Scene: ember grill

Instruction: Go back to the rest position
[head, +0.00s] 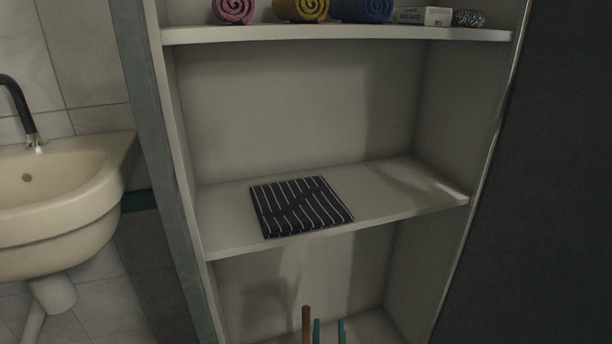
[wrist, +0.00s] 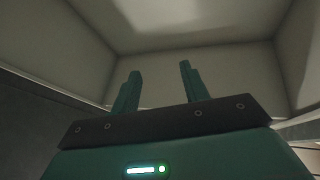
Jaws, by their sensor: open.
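My gripper (wrist: 160,70) shows in the wrist view with its two teal fingers apart and nothing between them. It faces into a pale shelf compartment. In the head view, two teal tips that look like the gripper's fingers (head: 329,326) rise at the bottom edge, in front of the lower compartment. The rest of my arm is out of that view.
A shelf unit (head: 335,215) holds a folded black-and-white striped cloth (head: 300,206) on its middle board. Rolled towels (head: 301,9) and a white box (head: 424,16) sit on the upper board. A thin brown upright (head: 306,325) stands beside the teal tips. A sink (head: 60,200) is at left.

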